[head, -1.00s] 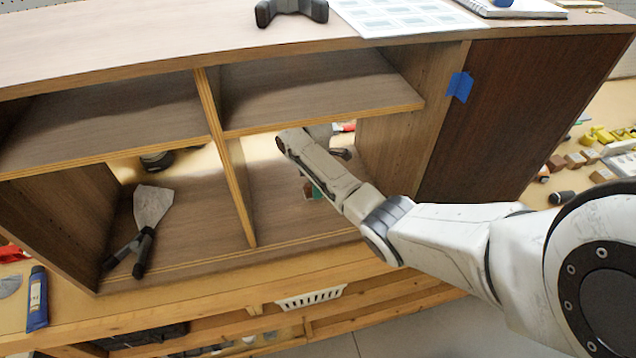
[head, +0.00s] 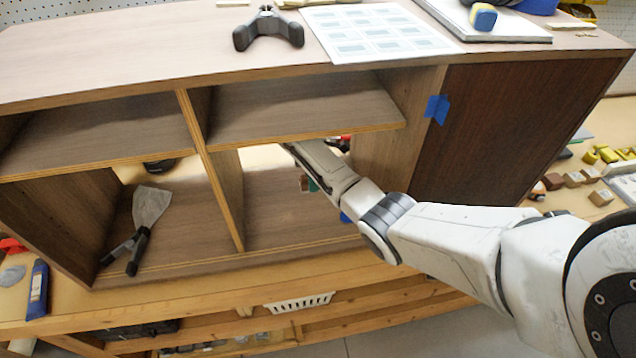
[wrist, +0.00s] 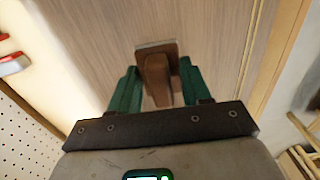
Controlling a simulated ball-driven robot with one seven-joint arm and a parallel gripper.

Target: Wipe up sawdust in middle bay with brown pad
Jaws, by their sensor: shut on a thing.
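The brown pad (wrist: 157,88) shows in the wrist view, upright between the green fingers of my gripper (wrist: 158,68), which is shut on its handle. A thin pale edge shows along the pad's far side, by the wood surface. In the head view my arm reaches into the middle bay (head: 275,222), under its shelf. There my gripper (head: 311,185) is mostly hidden by my arm, with only a bit of green and brown showing. I cannot make out sawdust in either view.
The shelf edge (head: 310,134) lies just above my arm, and a divider (head: 226,185) stands to its left. A dark door (head: 500,130) with blue tape (head: 436,109) closes the right side.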

